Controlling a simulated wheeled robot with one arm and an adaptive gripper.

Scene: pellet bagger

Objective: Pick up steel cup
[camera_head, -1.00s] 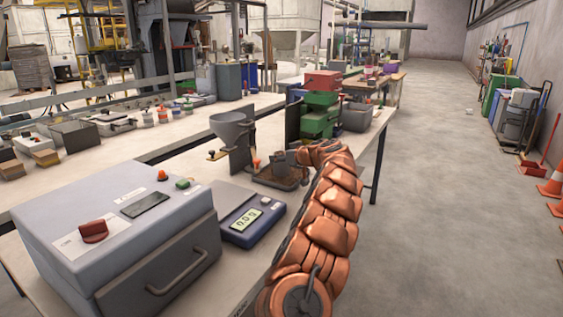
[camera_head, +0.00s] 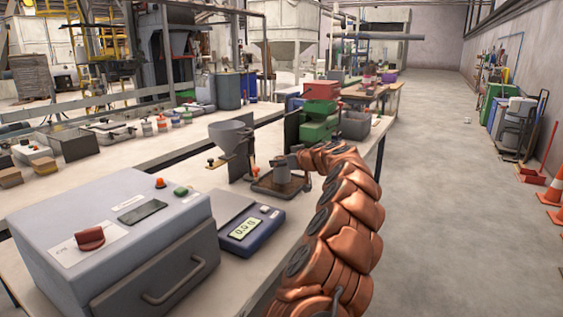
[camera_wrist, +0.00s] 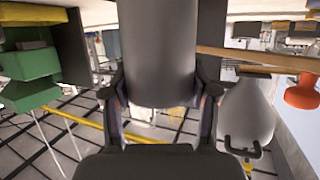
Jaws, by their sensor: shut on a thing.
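The steel cup (camera_head: 282,172) is a small grey cylinder at the brown tray (camera_head: 264,188) on the bench, beside the funnel stand. My gripper (camera_head: 291,163) reaches it from the right, at the end of my copper-coloured arm. In the wrist view the cup (camera_wrist: 158,50) fills the upper middle, and the two dark fingers of my gripper (camera_wrist: 162,98) press on its sides. I cannot tell whether the cup's base touches the tray. The gripper is small and partly hidden in the head view.
A grey funnel (camera_head: 230,137) on a stand is just left of the tray. A blue scale (camera_head: 252,230) and a large grey box (camera_head: 115,235) are nearer. A green machine (camera_head: 318,122) and a grey bin (camera_head: 356,124) stand behind. Open floor lies right of the bench.

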